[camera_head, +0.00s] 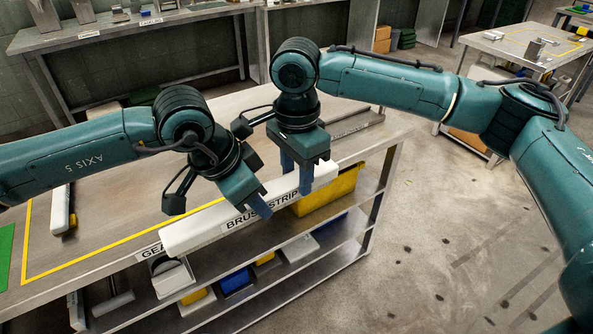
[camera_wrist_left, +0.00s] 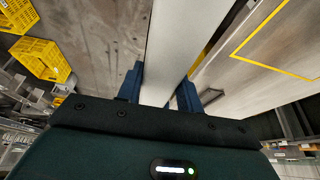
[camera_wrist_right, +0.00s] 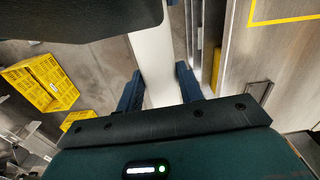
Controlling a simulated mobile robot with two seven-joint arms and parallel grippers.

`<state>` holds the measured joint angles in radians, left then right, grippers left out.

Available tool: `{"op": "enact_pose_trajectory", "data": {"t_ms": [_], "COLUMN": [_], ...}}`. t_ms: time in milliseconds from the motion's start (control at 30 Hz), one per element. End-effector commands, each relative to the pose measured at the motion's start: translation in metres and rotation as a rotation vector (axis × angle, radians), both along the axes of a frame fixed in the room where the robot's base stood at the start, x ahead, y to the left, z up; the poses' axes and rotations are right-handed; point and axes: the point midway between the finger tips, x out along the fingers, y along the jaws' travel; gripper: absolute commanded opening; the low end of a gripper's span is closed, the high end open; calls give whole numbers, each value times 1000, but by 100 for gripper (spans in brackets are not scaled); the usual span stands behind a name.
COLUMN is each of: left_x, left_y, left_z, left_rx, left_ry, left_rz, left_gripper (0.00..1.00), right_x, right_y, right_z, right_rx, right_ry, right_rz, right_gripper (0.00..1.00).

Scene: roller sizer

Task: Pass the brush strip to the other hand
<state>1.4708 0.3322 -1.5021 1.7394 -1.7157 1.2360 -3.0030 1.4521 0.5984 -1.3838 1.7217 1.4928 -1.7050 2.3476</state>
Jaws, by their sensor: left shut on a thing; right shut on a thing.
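The brush strip (camera_head: 195,230) is a long white bar held level, running along the front edge of the bench in the head view. My left gripper (camera_head: 260,205) is shut on it near its middle. My right gripper (camera_head: 297,178) is shut on it too, closer to its right end, beside the left gripper. In the left wrist view, the strip (camera_wrist_left: 185,40) runs between the blue fingers (camera_wrist_left: 160,88). In the right wrist view, the strip (camera_wrist_right: 153,60) also passes between the fingers (camera_wrist_right: 160,88), and a dark part covers the upper left.
The bench top (camera_head: 110,225) has a yellow outline and a white bar with a dark side (camera_head: 60,208) at left. Shelves below hold a yellow bin (camera_head: 325,193), a blue bin (camera_head: 236,280) and pale boxes. A "BRUSH STRIP" label shows at the front. Open floor (camera_head: 440,250) lies right.

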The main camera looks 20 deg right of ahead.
Motion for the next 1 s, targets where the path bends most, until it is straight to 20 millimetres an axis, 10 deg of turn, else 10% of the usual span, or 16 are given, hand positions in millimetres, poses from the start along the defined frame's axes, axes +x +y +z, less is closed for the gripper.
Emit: {"op": "enact_pose_trajectory", "data": {"t_ms": [67, 100, 400, 1000], "left_x": [-4, -4, -3, -6], "left_y": [-3, -3, -2, 15], "left_z": [1, 1, 0, 46], "left_rx": [-4, -4, -3, -7], "left_ry": [3, 4, 3, -7], "left_rz": [-15, -15, -10, -7], "left_gripper": [4, 38, 62, 62], "right_x": [2, 2, 2, 2], "right_y": [0, 0, 0, -4], "right_z": [1, 1, 1, -3], "right_rx": [2, 3, 3, -10], "right_ry": [-7, -9, -6, 2], "right_rz": [-2, -2, -1, -11], "right_gripper": [6, 5, 0, 0]}}
